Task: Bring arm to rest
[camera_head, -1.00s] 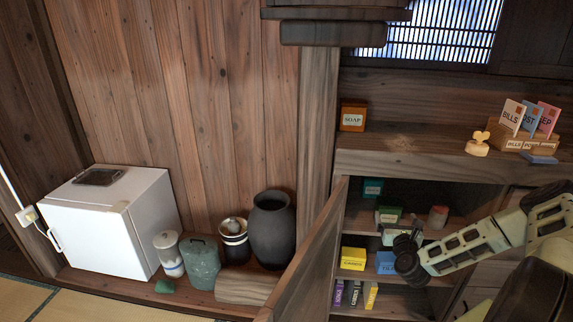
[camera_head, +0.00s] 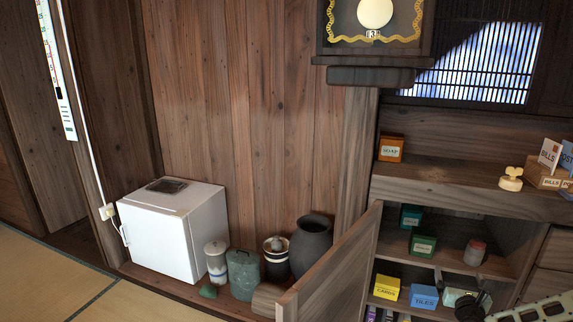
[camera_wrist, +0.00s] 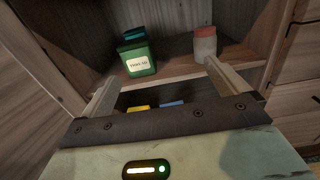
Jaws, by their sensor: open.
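My gripper (camera_wrist: 162,82) is open and empty in the wrist view, its two fingers spread apart in front of the open cupboard. Beyond the fingers are a green labelled box (camera_wrist: 138,62) and a jar with a red upper part (camera_wrist: 205,45) on a shelf. In the head view my gripper (camera_head: 456,296) is small at the lower right, near the blue box. Most of my arm is out of the frame there, cut off by the lower right edge.
The cupboard door (camera_head: 335,262) stands open to the left of the shelves. A yellow box (camera_head: 387,287) and a blue box (camera_head: 424,297) stand on a lower shelf. A white fridge (camera_head: 175,230), a dark vase (camera_head: 311,247) and tatami (camera_head: 50,280) lie left.

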